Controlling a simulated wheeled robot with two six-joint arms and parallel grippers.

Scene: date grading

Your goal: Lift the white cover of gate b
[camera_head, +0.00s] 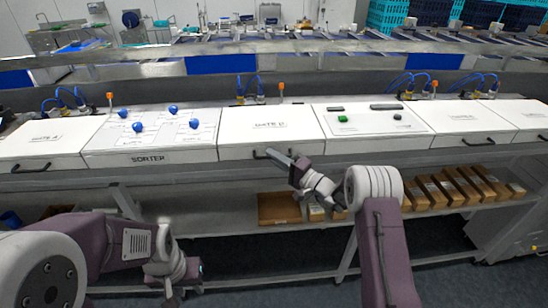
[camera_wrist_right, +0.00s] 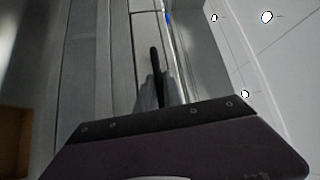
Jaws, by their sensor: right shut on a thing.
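The white cover of gate b (camera_head: 268,122) lies flat in the middle of the row, level with its neighbours, its label facing up. Its black handle (camera_head: 261,155) is on the front face. My right gripper (camera_head: 277,156) is at this handle, shut on it. In the right wrist view the handle (camera_wrist_right: 154,66) runs between my fingers (camera_wrist_right: 158,92). The gripper hides part of the handle. My left gripper (camera_head: 170,293) hangs low in front of the shelf at lower left, away from the covers; its finger opening is not clear.
To the left are the sorter panel (camera_head: 150,140) with blue knobs and another white cover (camera_head: 45,140). To the right are a panel with a green button (camera_head: 342,118) and more white covers (camera_head: 465,118). Cardboard boxes (camera_head: 468,188) stand on the lower shelf (camera_head: 225,222).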

